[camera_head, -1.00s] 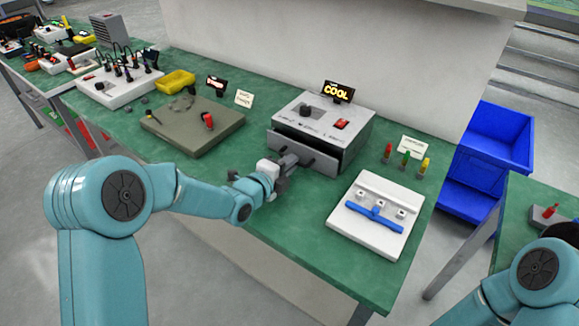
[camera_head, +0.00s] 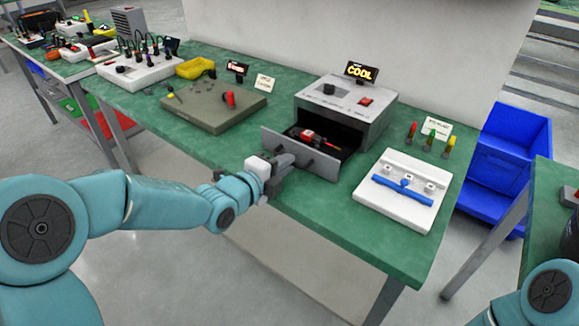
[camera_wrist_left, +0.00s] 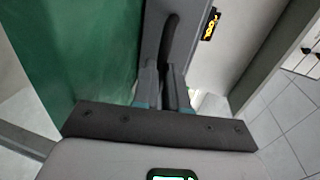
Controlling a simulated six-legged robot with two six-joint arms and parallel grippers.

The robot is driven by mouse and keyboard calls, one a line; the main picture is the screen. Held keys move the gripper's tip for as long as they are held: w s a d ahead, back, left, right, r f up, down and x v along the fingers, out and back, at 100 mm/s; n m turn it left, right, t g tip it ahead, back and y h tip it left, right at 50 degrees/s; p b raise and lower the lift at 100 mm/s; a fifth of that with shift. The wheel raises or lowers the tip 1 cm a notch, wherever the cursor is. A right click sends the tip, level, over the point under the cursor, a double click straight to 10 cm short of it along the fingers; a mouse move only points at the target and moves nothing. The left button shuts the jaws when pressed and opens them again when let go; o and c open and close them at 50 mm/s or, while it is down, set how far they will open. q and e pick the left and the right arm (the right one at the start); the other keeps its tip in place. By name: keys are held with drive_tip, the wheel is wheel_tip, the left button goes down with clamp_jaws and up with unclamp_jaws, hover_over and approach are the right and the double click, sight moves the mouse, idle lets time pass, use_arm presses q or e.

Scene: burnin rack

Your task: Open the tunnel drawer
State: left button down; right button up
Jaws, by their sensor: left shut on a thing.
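The tunnel drawer belongs to a grey box (camera_head: 345,103) on the green bench. The drawer's front panel (camera_head: 318,166) stands out from the box, so the drawer is open. A red and black item (camera_head: 318,141) lies inside. My left gripper (camera_head: 284,164) is at the left part of the drawer front, shut on the dark drawer handle (camera_head: 308,135). In the left wrist view the handle (camera_wrist_left: 170,38) runs up from between the fingers (camera_wrist_left: 175,88). The fingers hide part of the handle. My right gripper is out of view; only part of that arm shows.
A white fixture with a blue bar (camera_head: 398,213) is close to the right. Red, green and yellow pegs (camera_head: 430,140) stand behind it. A grey-green board (camera_head: 208,117) lies to the left. Blue bins (camera_head: 515,135) stand beyond the bench.

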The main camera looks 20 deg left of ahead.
use_arm(q)
drive_tip(key=shift+s+a, duration=0.25)
drive_tip(key=shift+s, duration=0.3)
drive_tip(key=shift+s+b, duration=0.15)
drive_tip(key=shift+b, duration=0.15)
drive_tip(key=c, duration=1.2)
unclamp_jaws()
drive_tip(key=shift+o, duration=0.2)
drive_tip(key=shift+s+a, duration=0.1)
drive_tip(key=p+v, duration=0.1)
drive_tip(key=v, duration=1.5)
